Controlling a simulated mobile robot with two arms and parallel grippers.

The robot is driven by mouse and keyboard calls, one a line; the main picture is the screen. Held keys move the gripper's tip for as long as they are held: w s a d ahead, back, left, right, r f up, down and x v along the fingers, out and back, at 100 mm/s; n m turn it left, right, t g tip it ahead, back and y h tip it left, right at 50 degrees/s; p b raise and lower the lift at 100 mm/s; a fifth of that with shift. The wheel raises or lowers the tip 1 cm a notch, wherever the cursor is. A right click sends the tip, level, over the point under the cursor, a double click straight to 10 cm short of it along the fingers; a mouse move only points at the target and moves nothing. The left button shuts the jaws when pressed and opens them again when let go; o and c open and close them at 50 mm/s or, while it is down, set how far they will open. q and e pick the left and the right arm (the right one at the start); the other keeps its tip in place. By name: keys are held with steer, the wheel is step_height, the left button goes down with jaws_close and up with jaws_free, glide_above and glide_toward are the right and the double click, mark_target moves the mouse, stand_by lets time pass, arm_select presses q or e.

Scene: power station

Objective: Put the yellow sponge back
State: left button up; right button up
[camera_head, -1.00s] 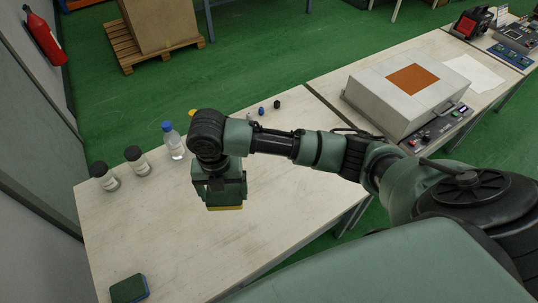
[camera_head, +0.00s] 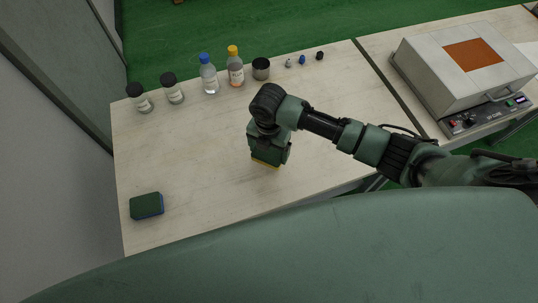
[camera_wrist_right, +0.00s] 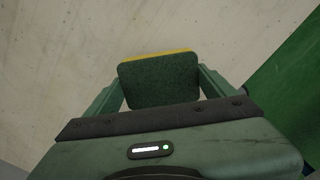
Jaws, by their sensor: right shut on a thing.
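The yellow sponge (camera_wrist_right: 160,80) has a dark green scouring face and a yellow edge. In the right wrist view it sits between the two fingers of my right gripper (camera_wrist_right: 158,88), which is shut on it. In the head view my right gripper (camera_head: 268,160) points down over the middle of the pale table, and only a thin yellow strip of the sponge (camera_head: 264,164) shows beneath it. I cannot tell whether the sponge touches the table. A second sponge (camera_head: 146,206), green on top with a blue edge, lies at the table's near left. My left gripper is not in view.
A grey device (camera_head: 460,70) stands at right. The table's left middle is clear.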

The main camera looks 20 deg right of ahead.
mark_target(269, 158)
steer(key=shift+f, duration=2.15)
steer(key=shift+f, duration=0.2)
steer(key=o, duration=1)
steer(key=shift+o, duration=0.2)
steer(key=shift+r, duration=0.15)
step_height(269, 158, up, 12)
steer(key=shift+r+b, duration=0.1)
steer(key=shift+b, duration=0.35)
